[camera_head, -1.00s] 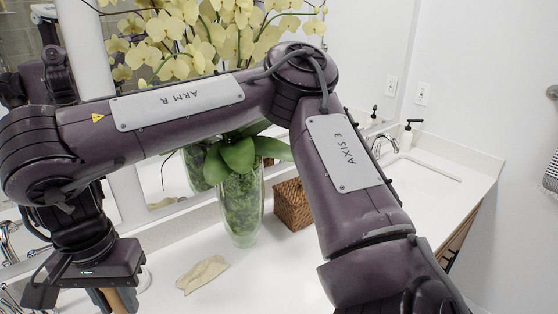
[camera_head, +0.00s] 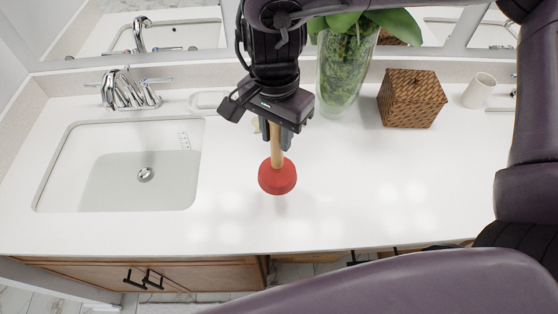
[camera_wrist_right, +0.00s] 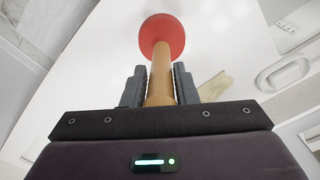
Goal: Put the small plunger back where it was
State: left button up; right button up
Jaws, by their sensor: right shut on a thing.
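The small plunger has a red rubber cup (camera_head: 277,176) and a light wooden handle (camera_head: 276,146). My right gripper (camera_head: 281,136) is shut on the handle, with the cup hanging down over the white counter right of the sink. I cannot tell whether the cup touches the counter. In the right wrist view the handle (camera_wrist_right: 160,88) sits between both fingers and the red cup (camera_wrist_right: 161,36) is beyond the fingertips. My left gripper is not in view.
A sink (camera_head: 120,185) with a chrome faucet (camera_head: 130,92) is to the left. A glass vase (camera_head: 343,75), a woven box (camera_head: 410,98) and a white cup (camera_head: 478,91) stand behind to the right.

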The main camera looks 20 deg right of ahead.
aim_at(278, 166)
notch_tip(278, 166, down, 5)
jog(key=shift+s+d+r, duration=0.1)
jog(key=shift+f, duration=2.2)
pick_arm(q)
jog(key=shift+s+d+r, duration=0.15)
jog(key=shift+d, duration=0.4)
pick_arm(e)
jog(key=o, duration=0.5)
jog(key=shift+f, duration=0.15)
jog(key=o, duration=0.5)
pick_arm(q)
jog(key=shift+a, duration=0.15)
